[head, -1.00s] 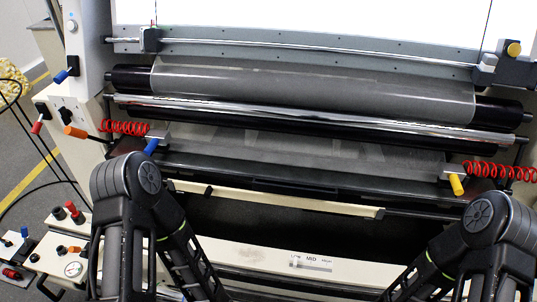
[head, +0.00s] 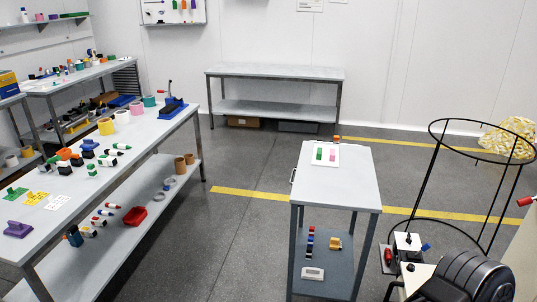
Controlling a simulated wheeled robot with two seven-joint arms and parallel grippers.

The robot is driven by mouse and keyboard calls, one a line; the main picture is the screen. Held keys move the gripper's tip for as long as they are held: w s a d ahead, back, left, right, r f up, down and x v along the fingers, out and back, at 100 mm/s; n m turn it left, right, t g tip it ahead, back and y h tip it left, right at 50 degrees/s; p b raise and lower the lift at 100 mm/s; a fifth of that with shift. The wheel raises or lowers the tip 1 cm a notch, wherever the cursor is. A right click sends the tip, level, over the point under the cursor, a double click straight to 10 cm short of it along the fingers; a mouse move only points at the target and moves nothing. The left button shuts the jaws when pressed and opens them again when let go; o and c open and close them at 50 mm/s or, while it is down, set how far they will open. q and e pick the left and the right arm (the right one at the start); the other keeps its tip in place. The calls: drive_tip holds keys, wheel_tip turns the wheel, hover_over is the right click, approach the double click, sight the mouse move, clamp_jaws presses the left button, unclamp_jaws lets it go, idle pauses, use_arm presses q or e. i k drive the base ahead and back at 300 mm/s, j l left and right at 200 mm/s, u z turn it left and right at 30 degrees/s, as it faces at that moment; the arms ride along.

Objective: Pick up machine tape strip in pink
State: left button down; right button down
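A pink strip (head: 332,155) lies on a white card (head: 325,162) on top of the small grey cart (head: 346,187). A green strip (head: 319,153) lies beside it on the same card, to its left. Neither of my grippers is in view.
A long table (head: 145,150) on the left holds tape rolls, markers and colored cards. A pink roll (head: 137,108) stands near its far end. An empty-topped bench (head: 275,71) stands at the back wall. A black wire stand (head: 419,187) is right of the cart. Floor between table and cart is clear.

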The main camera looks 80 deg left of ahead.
sight(332, 157)
drive_tip(key=u, duration=2.3)
drive_tip(key=i+j, duration=0.35)
drive_tip(key=i+j+z, duration=0.15)
drive_tip(key=i+j, duration=0.55)
drive_tip(key=j, duration=0.15)
drive_tip(key=i+j+z, duration=0.15)
drive_tip(key=i+j, duration=0.45)
drive_tip(key=j, duration=0.25)
drive_tip(key=i+j+z, duration=0.1)
drive_tip(key=i+j, duration=0.2)
drive_tip(key=j, duration=0.2)
drive_tip(key=i+j+z, duration=0.1)
drive_tip(key=i+j, duration=0.2)
drive_tip(key=j, duration=0.15)
drive_tip(key=i+j, duration=0.3)
drive_tip(key=j, duration=0.25)
drive_tip(key=l+z, duration=0.05)
